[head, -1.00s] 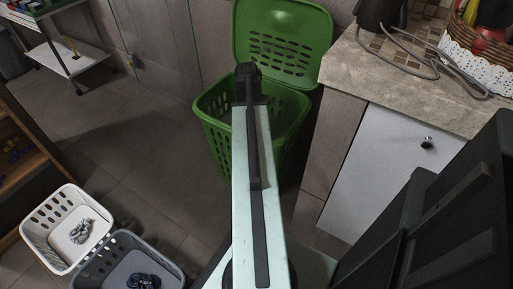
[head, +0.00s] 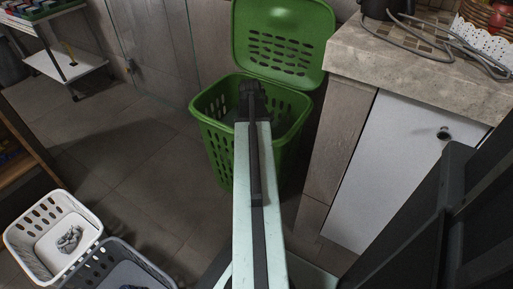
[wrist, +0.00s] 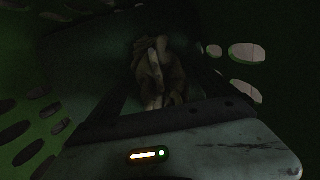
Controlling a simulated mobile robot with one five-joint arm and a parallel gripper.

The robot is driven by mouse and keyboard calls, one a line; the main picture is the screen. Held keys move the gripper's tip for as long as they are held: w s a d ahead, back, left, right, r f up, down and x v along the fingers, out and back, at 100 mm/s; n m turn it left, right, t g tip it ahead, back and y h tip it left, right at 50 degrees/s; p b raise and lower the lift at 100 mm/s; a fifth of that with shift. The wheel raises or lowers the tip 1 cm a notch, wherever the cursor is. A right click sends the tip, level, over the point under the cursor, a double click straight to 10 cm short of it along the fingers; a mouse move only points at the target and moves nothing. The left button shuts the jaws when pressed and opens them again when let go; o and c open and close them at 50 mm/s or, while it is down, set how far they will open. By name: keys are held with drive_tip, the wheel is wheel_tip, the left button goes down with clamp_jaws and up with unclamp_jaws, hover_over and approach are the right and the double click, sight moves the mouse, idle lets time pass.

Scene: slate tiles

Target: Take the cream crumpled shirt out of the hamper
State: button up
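The green hamper (head: 222,138) stands at the back middle in the head view, its lid (head: 282,42) tipped open. My arm reaches over its front rim, and my gripper (head: 250,95) is at the hamper's mouth; its fingertips are hidden there. The wrist view looks into the dark hamper, with perforated walls on both sides. The crumpled shirt (wrist: 158,72), dim cream-brown, lies ahead. The dark fingers of my gripper (wrist: 163,82) appear spread on either side of it. They look open, with no clear contact on the cloth.
A stone-topped counter (head: 400,65) with a white door (head: 395,165) stands close to the hamper's right. A white basket (head: 28,225) and a grey basket (head: 105,262), each with cloth inside, sit on the floor at front left. The tiled floor between is clear.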

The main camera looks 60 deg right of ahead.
drive_tip(key=c, duration=1.3)
wheel_tip(320, 180, up, 10)
drive_tip(key=p, duration=1)
wheel_tip(320, 180, up, 12)
drive_tip(key=p, duration=1.2)
drive_tip(key=shift+w+a, duration=0.1)
drive_tip(key=w+a, duration=0.9)
drive_tip(key=w, duration=0.1)
drive_tip(key=shift+a, duration=0.4)
